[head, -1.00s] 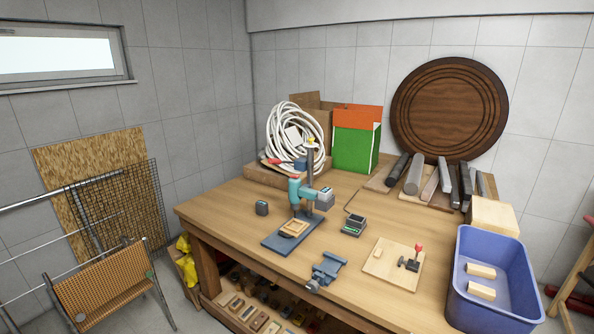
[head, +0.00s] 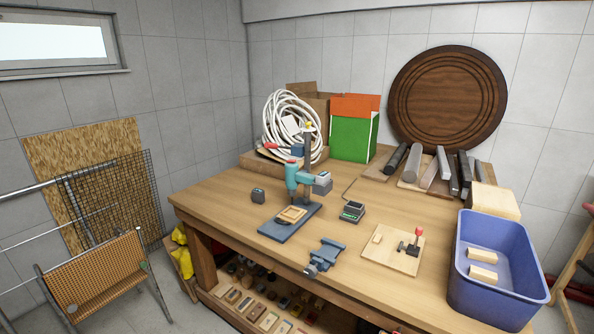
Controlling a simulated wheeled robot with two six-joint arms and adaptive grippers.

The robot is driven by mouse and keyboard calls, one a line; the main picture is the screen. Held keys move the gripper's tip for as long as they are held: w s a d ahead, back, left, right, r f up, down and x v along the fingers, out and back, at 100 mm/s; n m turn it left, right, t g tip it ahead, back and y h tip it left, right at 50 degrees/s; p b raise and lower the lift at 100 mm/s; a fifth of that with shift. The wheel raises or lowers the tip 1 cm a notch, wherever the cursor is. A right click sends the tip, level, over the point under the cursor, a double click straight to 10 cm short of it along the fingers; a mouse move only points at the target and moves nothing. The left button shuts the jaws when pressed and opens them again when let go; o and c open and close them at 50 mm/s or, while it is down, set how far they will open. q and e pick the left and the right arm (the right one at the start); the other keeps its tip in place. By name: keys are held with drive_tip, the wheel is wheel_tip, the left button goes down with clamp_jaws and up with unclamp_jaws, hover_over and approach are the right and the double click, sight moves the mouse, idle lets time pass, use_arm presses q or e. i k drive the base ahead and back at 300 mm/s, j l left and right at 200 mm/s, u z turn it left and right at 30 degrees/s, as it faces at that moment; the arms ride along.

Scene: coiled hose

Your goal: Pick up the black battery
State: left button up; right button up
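A small dark, blackish block that looks like the battery (head: 258,196) stands upright on the wooden workbench (head: 225,205), near its left end. It is left of the teal drill (head: 291,178) on its stand, apart from it. A second dark block with a green strip, which looks like a charger (head: 352,211), sits right of the drill with a thin cable behind it. I cannot tell whether a battery is seated in it. Neither of my grippers is in view.
The drill stand's blue base (head: 289,223), a blue vise (head: 324,256) and a wooden board with a red-knobbed clamp (head: 393,248) occupy the front. A blue bin (head: 498,268) with wooden blocks is at right. A coiled white hose (head: 292,128) stands behind. The bench around the battery is clear.

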sight(258, 195)
drive_tip(key=u, duration=1.5)
drive_tip(key=i+z, duration=0.15)
drive_tip(key=z, duration=0.25)
drive_tip(key=i+z, duration=0.15)
drive_tip(key=z, duration=0.2)
drive_tip(key=i+j+z, duration=0.1)
drive_tip(key=z, duration=0.3)
drive_tip(key=i+j+z, duration=0.15)
drive_tip(key=z, duration=0.25)
drive_tip(key=i+j, duration=0.2)
drive_tip(key=i+j+z, duration=0.15)
drive_tip(key=j, duration=0.25)
drive_tip(key=i+j, duration=0.25)
drive_tip(key=i+j+z, duration=0.1)
drive_tip(key=j, duration=0.3)
drive_tip(key=i+j+z, duration=0.1)
drive_tip(key=i+j, duration=0.35)
drive_tip(key=j, duration=0.3)
drive_tip(key=i+j+z, duration=0.15)
drive_tip(key=j, duration=0.2)
drive_tip(key=i+j, duration=0.2)
drive_tip(key=j, duration=0.15)
